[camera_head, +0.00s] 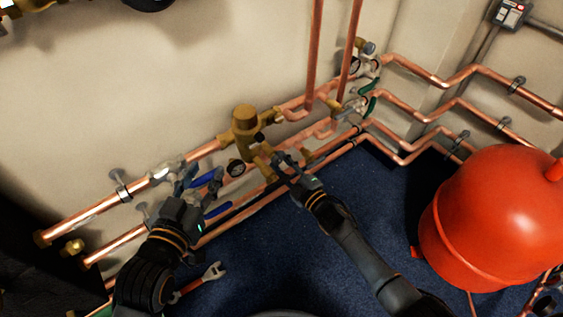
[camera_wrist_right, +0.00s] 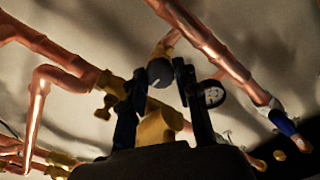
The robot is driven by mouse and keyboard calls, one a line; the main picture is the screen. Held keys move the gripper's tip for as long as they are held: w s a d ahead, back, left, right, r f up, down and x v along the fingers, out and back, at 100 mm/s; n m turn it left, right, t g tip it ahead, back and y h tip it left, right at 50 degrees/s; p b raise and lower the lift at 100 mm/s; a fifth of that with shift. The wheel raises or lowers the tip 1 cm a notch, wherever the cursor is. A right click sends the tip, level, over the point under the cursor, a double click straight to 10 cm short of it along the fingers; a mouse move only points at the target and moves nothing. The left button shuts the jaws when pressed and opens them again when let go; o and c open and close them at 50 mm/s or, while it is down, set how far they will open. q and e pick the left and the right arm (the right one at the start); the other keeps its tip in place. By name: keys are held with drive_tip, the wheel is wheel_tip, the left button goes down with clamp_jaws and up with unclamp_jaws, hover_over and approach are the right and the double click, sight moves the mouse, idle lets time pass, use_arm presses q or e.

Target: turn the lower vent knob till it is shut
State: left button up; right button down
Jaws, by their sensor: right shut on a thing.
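The lower vent knob (camera_wrist_right: 160,73) is a small dark grey round cap with a white mark, on a brass fitting, in the right wrist view. My right gripper (camera_wrist_right: 160,80) is shut on it, one finger at each side. In the head view my right gripper (camera_head: 280,163) is at the lower brass pipework and hides the knob. My left gripper (camera_head: 199,187) is by the blue lever handles at left, with its fingers apart; I see nothing clearly held in it.
A brass valve body (camera_head: 245,124) and a round gauge (camera_head: 236,168) are close to my right gripper. Copper pipes run along the wall. A red tank (camera_head: 500,215) stands at right. A wrench (camera_head: 203,279) lies on the blue floor (camera_head: 290,255), otherwise mostly clear in the middle.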

use_arm(q)
drive_tip(key=shift+s+a+f, duration=0.1)
drive_tip(key=shift+f, duration=0.25)
use_arm(e)
drive_tip(key=c, duration=1)
unclamp_jaws()
drive_tip(key=v, duration=1.2)
use_arm(q)
drive_tip(key=shift+g, duration=0.3)
use_arm(e)
drive_tip(key=shift+m, duration=0.3)
